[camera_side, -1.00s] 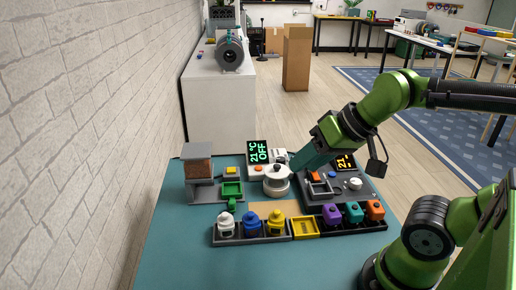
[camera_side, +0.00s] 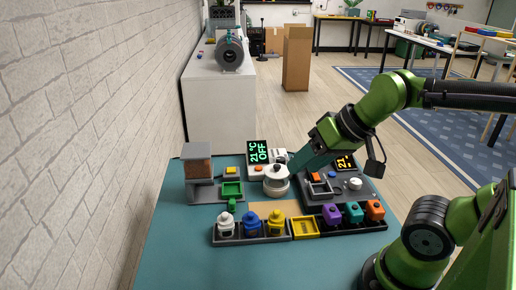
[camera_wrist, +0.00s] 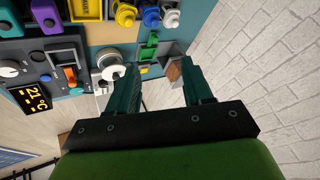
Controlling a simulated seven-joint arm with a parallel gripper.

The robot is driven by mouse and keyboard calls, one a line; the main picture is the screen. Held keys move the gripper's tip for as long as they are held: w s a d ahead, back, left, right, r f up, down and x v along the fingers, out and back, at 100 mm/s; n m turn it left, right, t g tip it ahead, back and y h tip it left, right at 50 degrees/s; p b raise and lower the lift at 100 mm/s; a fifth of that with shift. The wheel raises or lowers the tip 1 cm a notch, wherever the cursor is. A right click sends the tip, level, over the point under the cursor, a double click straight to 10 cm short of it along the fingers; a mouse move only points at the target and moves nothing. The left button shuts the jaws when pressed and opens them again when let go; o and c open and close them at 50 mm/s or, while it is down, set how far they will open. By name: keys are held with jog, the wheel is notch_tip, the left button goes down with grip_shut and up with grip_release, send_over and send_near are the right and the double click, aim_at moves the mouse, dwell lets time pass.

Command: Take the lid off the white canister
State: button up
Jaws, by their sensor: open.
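A round white canister (camera_side: 277,188) stands upright near the back middle of the teal work table, with a pale lid (camera_side: 276,171) on top. In the wrist view the canister (camera_wrist: 111,68) shows as a white round shape just left of the left finger. My gripper (camera_side: 294,170) reaches in from the right, its teal fingers slanting down beside the canister at about lid height. In the wrist view its two fingers (camera_wrist: 158,74) are apart, with nothing held between them. I cannot tell whether a finger touches the lid.
In front, a rack (camera_side: 262,239) holds small white, blue and yellow containers. A grey stand (camera_side: 198,170) is at left. The table's front (camera_side: 240,270) is clear.

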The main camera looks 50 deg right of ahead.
jog(key=w+a+f+n+g, duration=0.2)
jog(key=w+n, duration=0.2)
jog(key=w, duration=0.1)
jog(key=n+g+h, duration=0.3)
jog(key=n+g, duration=0.1)
jog(key=n, duration=2.8)
send_over(225, 214)
jog(key=f, duration=1)
jog(key=shift+s+a+f, duration=0.25)
jog(key=shift+a+f, duration=0.05)
jog(key=shift+a, duration=0.1)
jog(key=shift+w+d+f, duration=0.1)
jog(key=shift+d+f, duration=0.1)
jog(key=shift+f, duration=1.1)
jog(key=shift+w+d+f, duration=0.1)
jog(key=shift+d+f, duration=0.1)
jog(key=shift+f, duration=1.1)
grip_shut()
